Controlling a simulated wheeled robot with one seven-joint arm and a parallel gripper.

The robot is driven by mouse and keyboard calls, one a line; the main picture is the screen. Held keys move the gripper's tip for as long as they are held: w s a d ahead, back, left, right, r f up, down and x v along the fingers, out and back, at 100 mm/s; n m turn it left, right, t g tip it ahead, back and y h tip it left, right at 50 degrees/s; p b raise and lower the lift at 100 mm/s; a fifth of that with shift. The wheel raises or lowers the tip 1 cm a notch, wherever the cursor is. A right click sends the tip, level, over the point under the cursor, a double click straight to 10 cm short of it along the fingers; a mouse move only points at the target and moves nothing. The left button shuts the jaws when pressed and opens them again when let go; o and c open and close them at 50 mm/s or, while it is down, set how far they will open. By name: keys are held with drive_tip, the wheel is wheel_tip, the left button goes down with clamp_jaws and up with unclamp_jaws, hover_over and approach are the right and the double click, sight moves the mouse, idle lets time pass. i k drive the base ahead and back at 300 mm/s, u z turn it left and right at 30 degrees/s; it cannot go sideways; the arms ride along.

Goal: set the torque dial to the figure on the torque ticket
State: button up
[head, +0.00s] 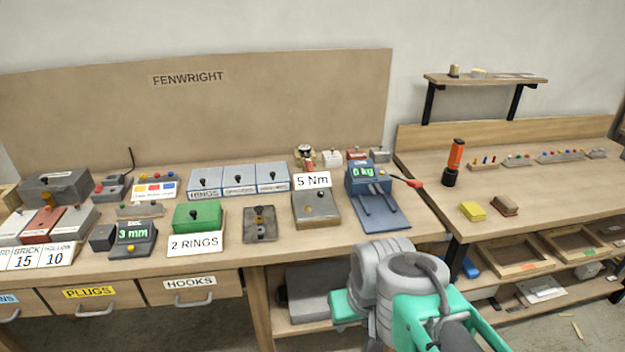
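The torque ticket (312,180), a white card reading "5 Nm", stands at the back edge of a brown-grey box (325,214) on the left bench. The box carries a small dark knob (308,195) and a yellow-orange button (307,209) on its top. The dark knob may be the torque dial; any scale or pointer on it is too small to read. My arm, grey and teal, rises at the bottom right in front of the bench gap. My gripper's fingers do not show in the head view.
Right of the box is a blue scale (367,177) showing "0 kg", with a red-tipped lever (414,183). Left are a grey plate with a knob (260,224) and a green box (198,216) marked "2 RINGS". A second bench (540,205) stands to the right.

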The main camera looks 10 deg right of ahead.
sight(303, 147)
drive_tip(key=z, duration=0.85)
drive_tip(key=i, duration=1.25)
drive_tip(key=u, duration=2.9)
